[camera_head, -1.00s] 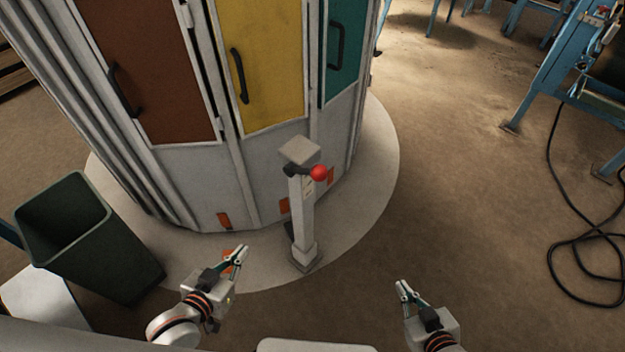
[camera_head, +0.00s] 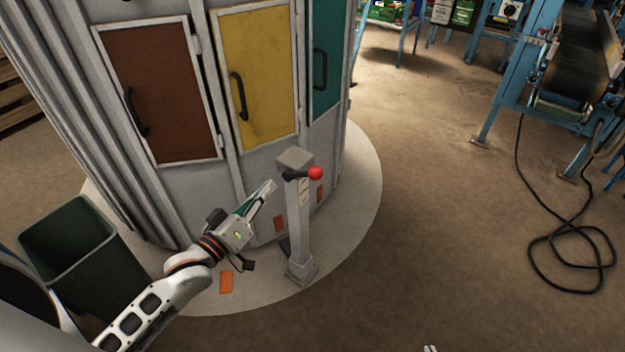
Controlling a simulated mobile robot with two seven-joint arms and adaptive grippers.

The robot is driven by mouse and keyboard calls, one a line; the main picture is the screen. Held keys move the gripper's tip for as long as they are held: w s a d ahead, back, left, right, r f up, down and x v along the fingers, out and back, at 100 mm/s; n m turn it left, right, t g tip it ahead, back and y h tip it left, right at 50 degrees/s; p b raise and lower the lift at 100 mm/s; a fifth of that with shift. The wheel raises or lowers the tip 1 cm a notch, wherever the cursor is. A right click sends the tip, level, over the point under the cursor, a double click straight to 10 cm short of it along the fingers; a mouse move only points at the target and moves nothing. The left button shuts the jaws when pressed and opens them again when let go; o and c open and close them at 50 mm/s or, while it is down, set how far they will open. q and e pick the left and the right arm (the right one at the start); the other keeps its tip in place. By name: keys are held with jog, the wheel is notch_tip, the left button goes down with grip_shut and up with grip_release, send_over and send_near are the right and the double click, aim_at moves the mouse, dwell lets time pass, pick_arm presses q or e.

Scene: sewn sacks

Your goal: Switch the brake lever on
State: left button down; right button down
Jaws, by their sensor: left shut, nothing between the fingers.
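The brake lever (camera_head: 315,173) is a short dark arm with a red ball knob, near the top of a grey post (camera_head: 298,225). The knob points to the right. The post stands upright on the pale round floor plate. My left gripper (camera_head: 270,188) is shut and empty, just left of the post's upper part and a little below the lever's height in the picture. I cannot tell whether it touches the post. Of my right gripper only a small tip (camera_head: 430,349) shows at the bottom edge.
A grey round cabinet with brown (camera_head: 160,90), yellow (camera_head: 257,75) and teal doors stands behind the post. A dark green bin (camera_head: 70,245) stands at the left. A black cable (camera_head: 535,235) lies on the floor at the right. The floor right of the post is clear.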

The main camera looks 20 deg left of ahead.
pick_arm(q)
jog(key=shift+w+d+r, duration=0.1)
jog(key=shift+d+r, duration=0.05)
jog(key=shift+r, duration=0.2)
pick_arm(e)
jog(key=shift+s+d, duration=0.15)
jog(key=shift+s, duration=0.1)
pick_arm(q)
jog(key=shift+w, duration=0.1)
pick_arm(e)
jog(key=shift+w, duration=0.15)
pick_arm(q)
send_over(302, 173)
jog(key=v, duration=0.4)
jog(key=shift+d+f+b, duration=0.55)
jog(key=shift+d+f, duration=0.55)
jog(key=shift+d, duration=0.1)
pick_arm(e)
jog(key=shift+s+f, duration=0.25)
jog(key=shift+f, duration=0.4)
pick_arm(q)
jog(key=shift+f, duration=0.15)
